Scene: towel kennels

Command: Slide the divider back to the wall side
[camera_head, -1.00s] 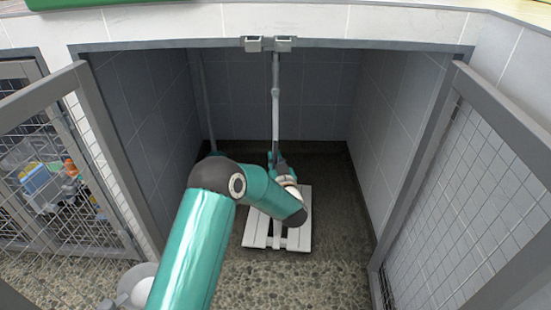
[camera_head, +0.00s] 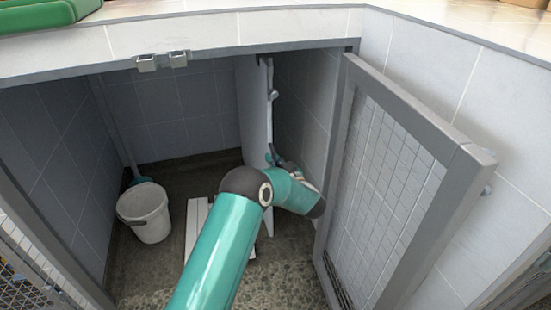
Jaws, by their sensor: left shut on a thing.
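The divider (camera_head: 254,105) is a pale upright panel inside the kennel. It stands close to the right side wall, and its left face shows. A grey bar with a small knob runs down its front edge. My left arm reaches in from below, and my left gripper (camera_head: 275,160) is at the lower part of this front edge, shut on the divider. My arm hides the lower part of the panel. The right side wall (camera_head: 305,110) is grey tile. My right gripper is not in view.
A white bucket (camera_head: 147,213) stands on the left of the floor, with a broom (camera_head: 112,125) leaning behind it. A white slatted board (camera_head: 196,226) lies partly under my arm. An open mesh gate (camera_head: 400,170) stands at right.

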